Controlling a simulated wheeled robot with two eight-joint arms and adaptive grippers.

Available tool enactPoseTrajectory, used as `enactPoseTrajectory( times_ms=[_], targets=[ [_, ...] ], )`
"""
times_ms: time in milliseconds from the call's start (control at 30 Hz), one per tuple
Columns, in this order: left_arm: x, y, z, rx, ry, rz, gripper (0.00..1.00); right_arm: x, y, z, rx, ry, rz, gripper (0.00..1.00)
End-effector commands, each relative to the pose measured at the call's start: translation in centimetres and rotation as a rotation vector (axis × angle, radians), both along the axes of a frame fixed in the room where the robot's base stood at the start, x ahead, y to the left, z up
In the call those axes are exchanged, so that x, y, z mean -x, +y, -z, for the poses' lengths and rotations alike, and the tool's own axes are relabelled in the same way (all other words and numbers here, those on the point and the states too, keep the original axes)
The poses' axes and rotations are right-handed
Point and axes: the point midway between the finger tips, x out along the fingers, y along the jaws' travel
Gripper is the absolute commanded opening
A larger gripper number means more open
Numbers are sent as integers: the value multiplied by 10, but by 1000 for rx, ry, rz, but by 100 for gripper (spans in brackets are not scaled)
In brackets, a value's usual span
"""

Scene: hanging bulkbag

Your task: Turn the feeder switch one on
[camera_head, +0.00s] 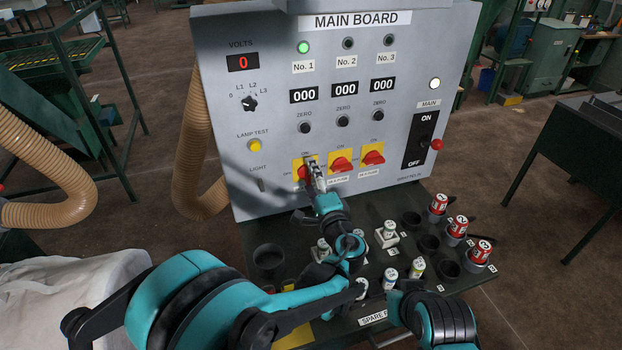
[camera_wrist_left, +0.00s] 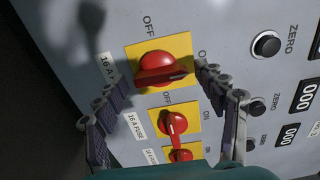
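The feeder switch one is a red rotary knob on a yellow plate (camera_head: 298,168) at the lower left of the main board. It is partly hidden by my left gripper (camera_head: 313,175). In the left wrist view the red knob (camera_wrist_left: 160,68) lies between the two spread fingers of my left gripper (camera_wrist_left: 162,85), which appear clear of it. Its handle lies crosswise to the two neighbouring handles and points to the ON side. The No. 1 lamp (camera_head: 303,47) is lit green. My right arm shows at the bottom; its gripper is not visible.
Switch two (camera_head: 342,164) and switch three (camera_head: 373,157) sit close to the right, handles level. The main ON/OFF lever (camera_head: 436,144) is further right. Below, a dark shelf (camera_head: 400,275) holds red fuses (camera_head: 457,227) and white fuse parts. A ribbed hose (camera_head: 203,150) runs left of the board.

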Motion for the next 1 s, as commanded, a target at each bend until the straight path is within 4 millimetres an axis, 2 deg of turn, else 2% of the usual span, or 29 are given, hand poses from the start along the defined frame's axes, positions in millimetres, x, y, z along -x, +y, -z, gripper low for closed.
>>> enactPoseTrajectory(
  times_ms=[167, 500, 600, 1000],
  targets=[
    [4, -2, 0, 0, 0, 1, 71, 0, 0, 0, 0, 0, 0, 0],
    [56, -19, 0, 0, 0, 3, 71, 0, 0, 0, 0, 0, 0, 0],
    [66, -22, 0, 0, 0, 2, 71, 0, 0, 0, 0, 0, 0, 0],
    [71, -23, 0, 0, 0, 0, 71, 0, 0, 0, 0, 0, 0, 0]
  ],
)
